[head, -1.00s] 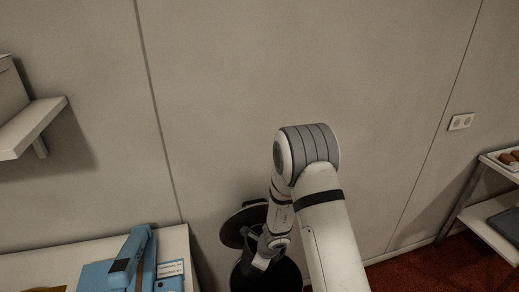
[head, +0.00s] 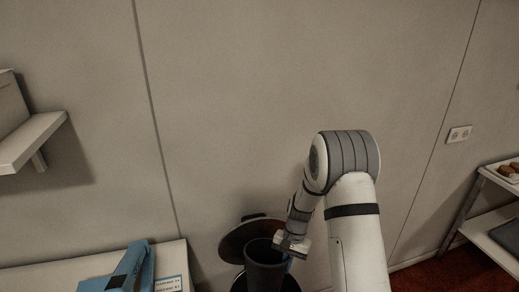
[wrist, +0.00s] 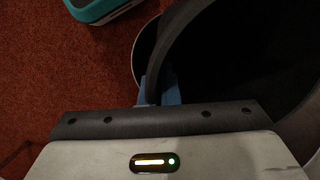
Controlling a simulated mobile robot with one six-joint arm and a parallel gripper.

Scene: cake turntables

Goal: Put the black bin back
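The black bin (head: 265,256) stands upright at the lower middle of the head view, in or just above a round dark outer container whose rim (head: 238,284) shows around its lower part. A dark round lid (head: 238,238) stands open behind it, near the wall. My gripper (head: 287,260) is at the bin's right side, shut on its rim. In the wrist view the bin's rim (wrist: 185,38) passes between my blue fingertips (wrist: 158,92). The bin's bottom is hidden, so I cannot tell how deep it sits.
A white table (head: 60,277) with a blue item (head: 130,270) is at left. A wall shelf (head: 35,140) is above it. A rack (head: 490,195) with food stands at right. In the wrist view a teal-edged object (wrist: 98,10) is on the red carpet (wrist: 60,70).

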